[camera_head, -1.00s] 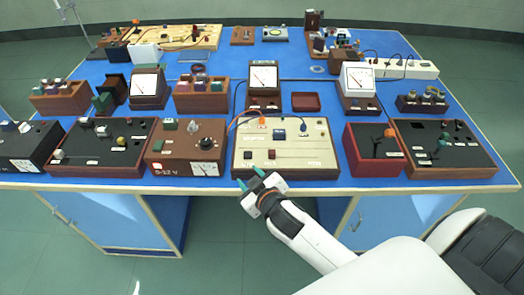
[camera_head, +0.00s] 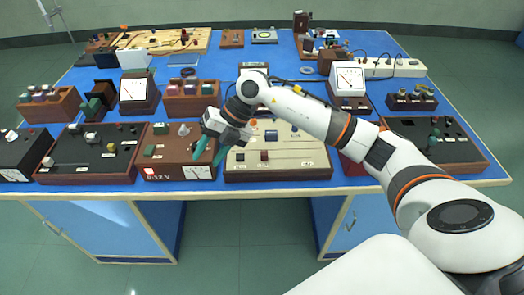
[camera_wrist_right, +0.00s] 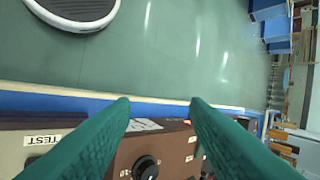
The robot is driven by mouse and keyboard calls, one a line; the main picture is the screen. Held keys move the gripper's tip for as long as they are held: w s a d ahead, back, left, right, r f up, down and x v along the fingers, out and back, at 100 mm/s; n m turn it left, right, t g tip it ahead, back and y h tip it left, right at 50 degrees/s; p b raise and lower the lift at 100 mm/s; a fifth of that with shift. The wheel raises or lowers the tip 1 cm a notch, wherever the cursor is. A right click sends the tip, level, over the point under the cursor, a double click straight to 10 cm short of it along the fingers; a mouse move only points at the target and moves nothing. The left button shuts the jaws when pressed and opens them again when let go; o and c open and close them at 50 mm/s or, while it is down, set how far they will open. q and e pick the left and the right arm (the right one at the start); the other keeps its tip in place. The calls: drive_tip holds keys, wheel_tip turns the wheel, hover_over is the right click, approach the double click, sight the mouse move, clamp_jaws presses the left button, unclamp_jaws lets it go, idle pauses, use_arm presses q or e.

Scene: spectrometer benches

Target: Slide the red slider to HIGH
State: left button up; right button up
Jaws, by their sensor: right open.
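The cream panel (camera_head: 300,160) in a wooden case stands at the front middle of the bench. A small dark red block (camera_head: 264,155), which looks like the red slider, sits on its lower left part, right of a black block (camera_head: 240,157). The labels by it are too small to read. My right gripper (camera_head: 209,152) is open and empty, left of the red block, fingers pointing down over the brown meter box. In the right wrist view its fingers (camera_wrist_right: 160,104) are spread above that box, and the red block is not seen. My left gripper is out of view.
The brown box (camera_head: 160,160) with a meter and black knob (camera_wrist_right: 146,168) stands left of the panel. A black-topped box (camera_head: 90,150) is farther left. My right arm crosses over the panel's upper part. Open floor lies beyond the bench's front edge.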

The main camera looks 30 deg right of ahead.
sight(265, 153)
drive_tip(key=d+r+m+g+h, duration=0.1)
drive_tip(key=d+r+m+h, duration=0.2)
drive_tip(key=d+h, duration=0.9)
drive_tip(key=d+f+y, duration=0.1)
drive_tip(key=f, duration=0.3)
drive_tip(key=d+f+y+p, duration=0.1)
drive_tip(key=f+y, duration=0.1)
drive_tip(key=f, duration=0.2)
drive_tip(key=d+f+y, duration=0.1)
drive_tip(key=f, duration=0.3)
drive_tip(key=shift+w+d+f, duration=0.1)
drive_tip(key=shift+w+d, duration=0.15)
drive_tip(key=shift+d, duration=0.15)
clamp_jaws()
drive_tip(key=shift+d, duration=0.1)
